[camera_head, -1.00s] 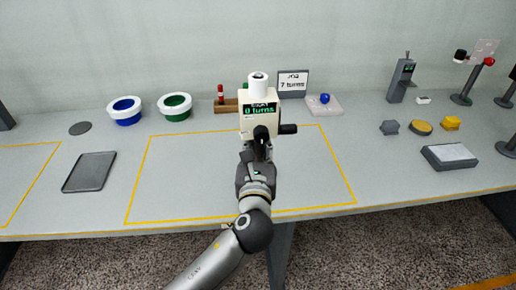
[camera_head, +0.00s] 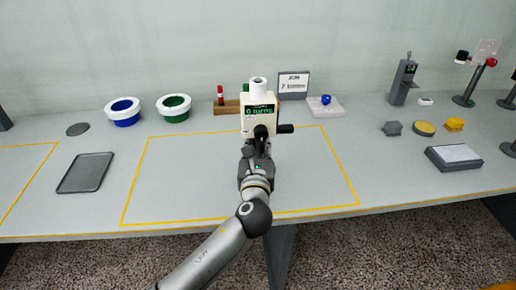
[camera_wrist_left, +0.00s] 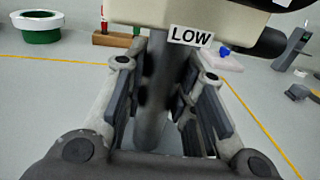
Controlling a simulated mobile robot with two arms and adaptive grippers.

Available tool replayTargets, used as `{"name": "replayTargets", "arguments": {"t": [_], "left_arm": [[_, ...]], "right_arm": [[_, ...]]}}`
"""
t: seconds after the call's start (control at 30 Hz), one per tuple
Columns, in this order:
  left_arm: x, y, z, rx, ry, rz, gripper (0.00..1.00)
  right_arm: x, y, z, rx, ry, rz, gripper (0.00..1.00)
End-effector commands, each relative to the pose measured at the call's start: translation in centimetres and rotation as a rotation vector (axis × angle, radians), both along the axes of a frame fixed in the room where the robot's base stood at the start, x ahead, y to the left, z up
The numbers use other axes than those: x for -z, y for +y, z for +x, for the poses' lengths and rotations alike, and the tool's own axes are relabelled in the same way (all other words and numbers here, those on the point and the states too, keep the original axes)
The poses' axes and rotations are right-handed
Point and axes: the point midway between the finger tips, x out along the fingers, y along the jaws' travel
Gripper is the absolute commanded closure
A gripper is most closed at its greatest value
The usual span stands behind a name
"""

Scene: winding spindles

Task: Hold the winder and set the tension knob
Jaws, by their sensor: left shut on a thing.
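The winder (camera_head: 257,121) is a cream box with a green-lettered display reading "0 turns" and a white spool (camera_head: 258,87) on top. It stands upright at the middle of the bench. A dark knob (camera_head: 286,128) sticks out at its right side and a dark round part (camera_head: 261,131) sits low on its front; I cannot tell which is the tension knob. My left gripper (camera_head: 257,150) is below the box. In the left wrist view its fingers (camera_wrist_left: 165,78) are around the grey post (camera_wrist_left: 154,95) under the box, which bears a "LOW" label (camera_wrist_left: 190,37). My right gripper is out of view.
A card (camera_head: 293,84) behind the winder reads "7" and a blurred word. A blue knob on a pale plate (camera_head: 326,105) is right of the card. The yellow-outlined area (camera_head: 180,180) is mostly bare.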

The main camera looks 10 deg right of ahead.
Motion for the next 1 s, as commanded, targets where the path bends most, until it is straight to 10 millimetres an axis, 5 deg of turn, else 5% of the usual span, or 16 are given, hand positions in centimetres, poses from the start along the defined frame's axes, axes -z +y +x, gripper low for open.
{"name": "replayTargets", "arguments": {"t": [0.43, 1.0], "left_arm": [[1.8, -0.3, 2.4, 0.000, -0.005, -0.001, 1.00], [1.9, -0.3, 2.6, 0.001, -0.005, -0.002, 1.00]], "right_arm": [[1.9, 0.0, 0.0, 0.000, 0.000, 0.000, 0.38], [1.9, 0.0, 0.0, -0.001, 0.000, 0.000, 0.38]]}}
